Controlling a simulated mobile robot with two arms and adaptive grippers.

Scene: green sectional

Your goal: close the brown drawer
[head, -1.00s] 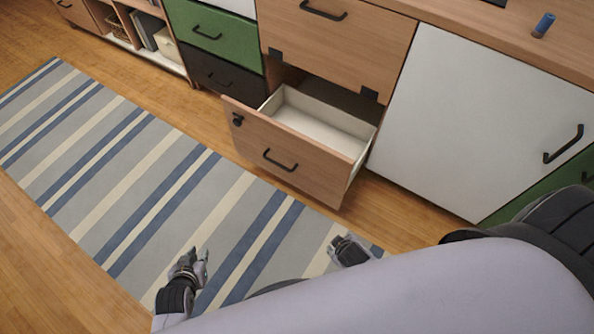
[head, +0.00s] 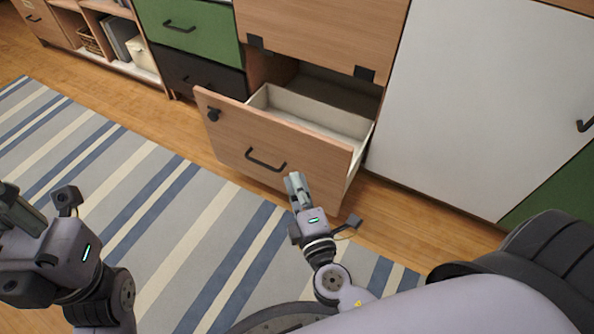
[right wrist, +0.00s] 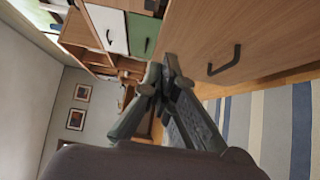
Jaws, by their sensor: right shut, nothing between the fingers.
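The brown drawer (head: 272,145) is pulled out from the low cabinet, with its pale inner box showing empty. Its wooden front has a black handle (head: 265,160) and a dark knob-like fitting at the upper left. My right gripper (head: 293,180) is shut and empty, just in front of the drawer face, right of the handle; contact cannot be told. In the right wrist view the fingers (right wrist: 165,75) are together, with the wooden front (right wrist: 240,40) and its handle close by. My left gripper (head: 20,210) is at the left edge over the rug, its fingertips partly cut off.
A wooden flap front (head: 320,30) is above the drawer. A white door (head: 460,90) is to the right, green (head: 185,28) and dark (head: 200,72) drawers to the left. A striped rug (head: 150,190) covers the floor in front.

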